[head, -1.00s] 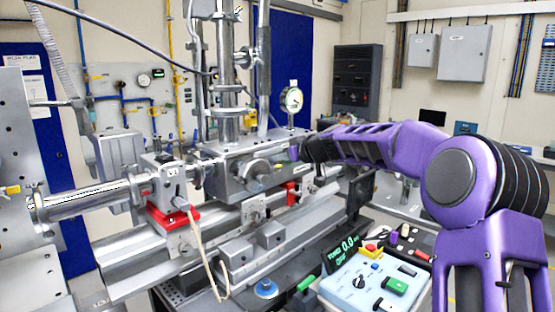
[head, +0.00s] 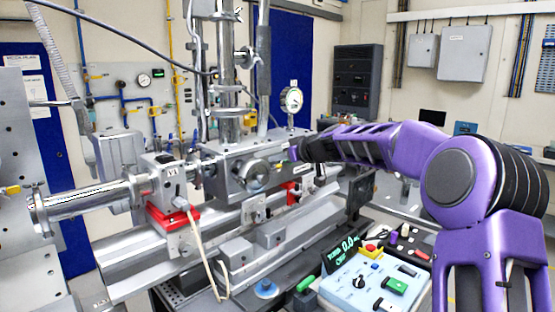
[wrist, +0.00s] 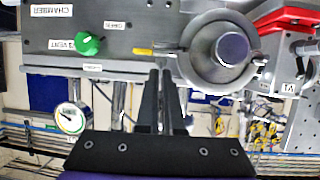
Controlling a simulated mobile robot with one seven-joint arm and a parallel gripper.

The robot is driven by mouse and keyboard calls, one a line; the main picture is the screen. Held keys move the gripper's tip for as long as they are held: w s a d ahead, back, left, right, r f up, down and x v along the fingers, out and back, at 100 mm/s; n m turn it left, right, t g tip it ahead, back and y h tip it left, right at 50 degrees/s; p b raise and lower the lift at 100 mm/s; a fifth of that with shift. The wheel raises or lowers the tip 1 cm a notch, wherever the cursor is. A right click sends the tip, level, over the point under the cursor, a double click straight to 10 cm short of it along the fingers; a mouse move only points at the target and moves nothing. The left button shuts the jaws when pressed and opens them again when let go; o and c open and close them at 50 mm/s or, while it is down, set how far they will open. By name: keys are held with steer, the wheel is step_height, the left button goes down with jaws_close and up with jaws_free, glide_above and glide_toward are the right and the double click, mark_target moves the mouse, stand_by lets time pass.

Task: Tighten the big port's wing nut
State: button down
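The big port (wrist: 229,48) is a round metal flange on the chamber's side, at upper right in the wrist view. It also shows in the head view (head: 257,174). The wing nut (wrist: 144,51), a small yellow-tipped piece, sticks out beside the port's rim, toward the green vent knob. My gripper (wrist: 162,72) points at the chamber from below in the wrist view. Its two dark fingers are close together with a narrow gap and nothing seen between them. The fingertips are just short of the wing nut in the picture; whether they touch it I cannot tell.
The green vent knob (wrist: 88,44) is on the chamber face. A round gauge (head: 291,100) stands behind the chamber. A red-based valve (head: 166,188) is left of the port.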

steer(key=shift+s+a+f+m+t+h, duration=0.1)
steer(key=shift+a+m+t+h, duration=0.2)
steer(key=shift+m+h, duration=0.45)
steer(key=shift+s+a+m+t+h, duration=0.1)
steer(key=shift+m+t+h, duration=0.35)
steer(key=shift+m+h, duration=0.25)
steer(key=shift+s+a+f+m+t+h, duration=0.15)
steer(key=shift+m+t+h, duration=0.2)
steer(key=shift+m+h, duration=0.35)
steer(key=shift+w+d+r+m+h+p, duration=0.15)
steer(key=shift+m+h+p, duration=0.15)
steer(key=shift+h, duration=0.15)
steer(key=c, duration=1.3)
jaws_free()
steer(key=shift+r, duration=0.1)
